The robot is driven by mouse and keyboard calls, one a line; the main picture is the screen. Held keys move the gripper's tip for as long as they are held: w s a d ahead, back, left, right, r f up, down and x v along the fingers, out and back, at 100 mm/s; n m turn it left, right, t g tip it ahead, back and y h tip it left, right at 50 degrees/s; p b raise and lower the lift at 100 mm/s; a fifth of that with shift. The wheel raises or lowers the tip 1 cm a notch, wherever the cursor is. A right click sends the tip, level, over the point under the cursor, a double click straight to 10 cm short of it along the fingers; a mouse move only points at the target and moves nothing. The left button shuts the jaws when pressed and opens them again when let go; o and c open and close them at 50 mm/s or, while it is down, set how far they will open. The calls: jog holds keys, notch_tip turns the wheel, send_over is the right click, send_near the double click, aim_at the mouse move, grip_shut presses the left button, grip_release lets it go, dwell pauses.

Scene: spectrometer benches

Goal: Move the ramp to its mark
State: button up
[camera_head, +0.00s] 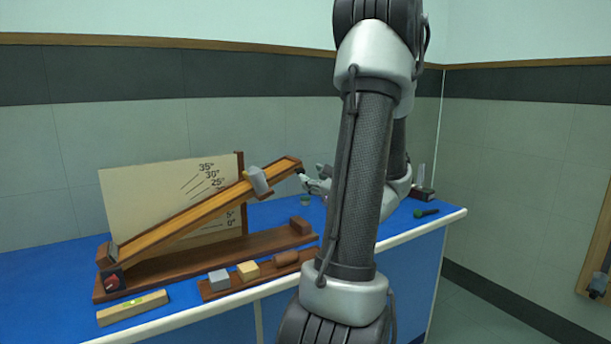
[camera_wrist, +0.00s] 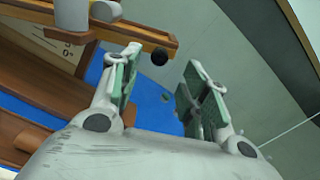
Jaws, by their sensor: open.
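The ramp (camera_head: 205,212) is a long wooden channel hinged at its left end and tilted up to the right. It crosses the pale angle board (camera_head: 140,200) below the 25° label and above the 5° label, hiding the labels between. A grey block (camera_head: 258,181) sits high on the ramp. My gripper (camera_head: 313,180) is just right of the ramp's raised end. In the wrist view, my gripper (camera_wrist: 160,64) is open, and a black knob (camera_wrist: 159,57) at the ramp's end (camera_wrist: 150,36) shows between the fingertips. I cannot tell whether they touch it.
A wooden base (camera_head: 215,258) lies under the ramp on the blue bench (camera_head: 40,290). In front are a tray with a grey block (camera_head: 219,280), a yellowish block (camera_head: 247,270) and a brown block (camera_head: 286,258), plus a level (camera_head: 132,308). A dark green-tipped tool (camera_head: 426,213) lies right.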

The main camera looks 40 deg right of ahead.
jog(key=shift+v, duration=1.8)
